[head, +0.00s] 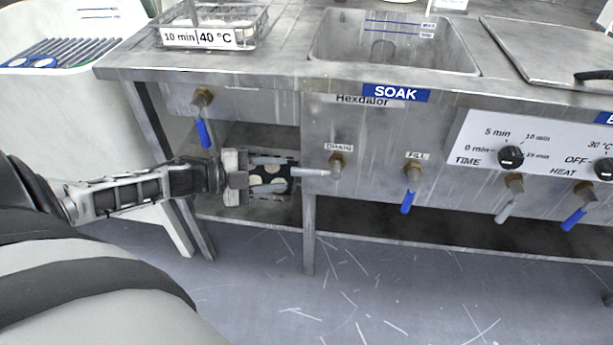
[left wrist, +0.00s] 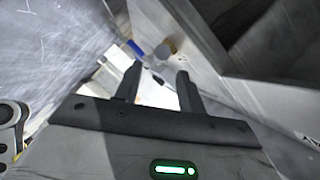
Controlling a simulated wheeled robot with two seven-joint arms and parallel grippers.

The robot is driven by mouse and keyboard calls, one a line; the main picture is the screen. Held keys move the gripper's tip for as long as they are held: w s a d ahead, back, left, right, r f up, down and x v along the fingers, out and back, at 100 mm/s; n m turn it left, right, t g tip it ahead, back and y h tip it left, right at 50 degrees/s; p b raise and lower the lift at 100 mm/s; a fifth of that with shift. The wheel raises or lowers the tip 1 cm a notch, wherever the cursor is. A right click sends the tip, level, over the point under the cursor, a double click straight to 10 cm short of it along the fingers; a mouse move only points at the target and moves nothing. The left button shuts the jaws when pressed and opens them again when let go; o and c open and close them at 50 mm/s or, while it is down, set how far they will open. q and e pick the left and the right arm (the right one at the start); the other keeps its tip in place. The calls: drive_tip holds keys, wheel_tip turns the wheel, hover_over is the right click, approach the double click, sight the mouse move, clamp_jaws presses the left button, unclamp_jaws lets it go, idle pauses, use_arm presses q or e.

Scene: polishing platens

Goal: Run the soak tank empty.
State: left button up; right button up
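My left gripper (head: 281,175) is left of the drain lever, fingers apart, close to the lever's free end; contact is unclear. The left wrist view also shows the spread fingers (left wrist: 159,88). My right gripper is out of view.
Another valve with a blue lever (head: 203,133) hangs above my left gripper. A wire basket (head: 215,25) marked 10 min, 40 °C stands on the bench. Time and heat knobs are at right.

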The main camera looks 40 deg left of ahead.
sight(298, 173)
use_arm(q)
drive_tip(key=b+x, duration=0.1)
drive_tip(key=x, duration=0.6)
drive_tip(key=shift+w+d+f, duration=0.1)
drive_tip(key=shift+w+d, duration=0.1)
drive_tip(key=shift+w, duration=0.05)
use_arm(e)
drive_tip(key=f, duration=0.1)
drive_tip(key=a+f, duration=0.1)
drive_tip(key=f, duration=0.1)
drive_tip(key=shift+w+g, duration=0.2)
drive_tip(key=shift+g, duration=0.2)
use_arm(q)
drive_tip(key=shift+c, duration=0.3)
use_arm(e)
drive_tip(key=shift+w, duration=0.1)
use_arm(q)
clamp_jaws()
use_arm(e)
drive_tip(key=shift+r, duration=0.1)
